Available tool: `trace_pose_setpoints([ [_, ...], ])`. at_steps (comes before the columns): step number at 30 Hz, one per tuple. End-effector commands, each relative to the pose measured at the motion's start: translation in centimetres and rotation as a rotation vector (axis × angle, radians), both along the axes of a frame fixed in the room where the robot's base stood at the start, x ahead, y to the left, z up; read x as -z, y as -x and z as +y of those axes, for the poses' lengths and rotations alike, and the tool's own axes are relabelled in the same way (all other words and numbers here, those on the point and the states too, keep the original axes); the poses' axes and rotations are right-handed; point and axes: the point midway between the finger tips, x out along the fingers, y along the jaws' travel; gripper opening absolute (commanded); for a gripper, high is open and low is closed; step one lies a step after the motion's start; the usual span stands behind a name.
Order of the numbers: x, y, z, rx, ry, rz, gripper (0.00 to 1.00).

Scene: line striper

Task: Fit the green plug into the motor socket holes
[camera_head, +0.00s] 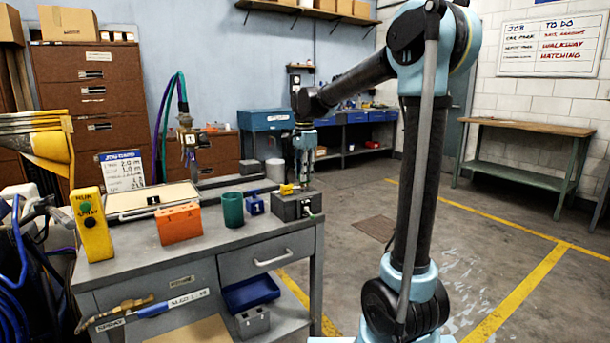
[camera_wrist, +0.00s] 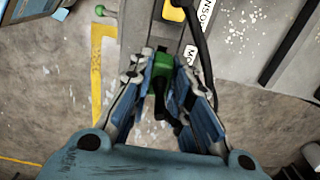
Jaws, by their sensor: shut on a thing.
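The green plug (camera_wrist: 160,72) is between the fingertips of my gripper (camera_wrist: 163,66) in the wrist view, with a dark part trailing back between the fingers. My gripper is shut on it. In the head view my gripper (camera_head: 304,180) points down over the right part of a grey box (camera_head: 297,207) at the bench's right end. The box's top (camera_wrist: 140,28) lies just ahead of the plug in the wrist view, beside a white label (camera_wrist: 191,56) that starts "MO". The socket holes are hidden, and I cannot tell whether the plug touches them.
A yellow plug (camera_head: 286,189) with a black cable (camera_wrist: 199,32) sits on the box, close to my fingers. Floor right of the bench is clear.

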Motion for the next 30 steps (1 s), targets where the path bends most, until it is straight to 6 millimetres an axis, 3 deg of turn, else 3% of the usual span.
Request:
trace_pose_setpoints([
  [30,0.54,-0.03,-0.10,0.002,0.000,0.000,0.00],
])
